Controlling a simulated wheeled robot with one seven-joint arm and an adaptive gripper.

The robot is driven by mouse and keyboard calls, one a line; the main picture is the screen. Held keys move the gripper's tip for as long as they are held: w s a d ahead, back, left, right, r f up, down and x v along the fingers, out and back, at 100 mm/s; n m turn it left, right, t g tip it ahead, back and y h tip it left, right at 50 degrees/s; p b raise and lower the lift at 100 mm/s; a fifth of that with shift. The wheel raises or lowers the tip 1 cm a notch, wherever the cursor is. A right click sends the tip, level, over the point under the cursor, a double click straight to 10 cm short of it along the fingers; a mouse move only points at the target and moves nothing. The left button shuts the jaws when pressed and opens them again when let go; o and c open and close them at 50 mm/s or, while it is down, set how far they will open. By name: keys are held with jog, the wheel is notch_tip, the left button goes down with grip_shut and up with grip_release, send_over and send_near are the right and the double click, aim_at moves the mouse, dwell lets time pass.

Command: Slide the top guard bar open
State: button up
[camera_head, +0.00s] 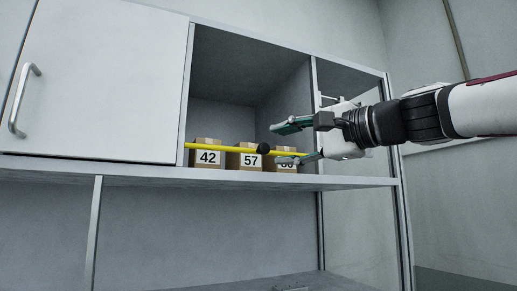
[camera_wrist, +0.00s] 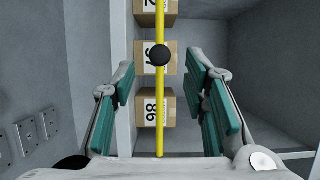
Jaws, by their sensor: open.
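The top guard bar (camera_head: 225,148) is a yellow rod with a round black knob (camera_head: 263,148). It runs across the open front of the cabinet's upper compartment, before the boxes. In the wrist view the bar (camera_wrist: 160,110) runs up the picture, with the black knob (camera_wrist: 160,55) on it above the fingertips. My gripper (camera_head: 297,143) is open, to the right of the knob in the head view. Its teal-padded fingers (camera_wrist: 160,98) lie on either side of the bar, apart from it. The bar's right end is partly hidden by my gripper in the head view.
Cardboard boxes marked 42 (camera_head: 207,158) and 57 (camera_head: 250,160), and a third partly hidden (camera_head: 286,167), stand on the shelf behind the bar. A closed white door (camera_head: 105,80) with a metal handle (camera_head: 22,100) is at left. A wall with socket plates (camera_wrist: 28,135) is close by in the wrist view.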

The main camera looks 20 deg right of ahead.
aim_at(267, 148)
jog(key=shift+x, duration=3.15)
grip_shut()
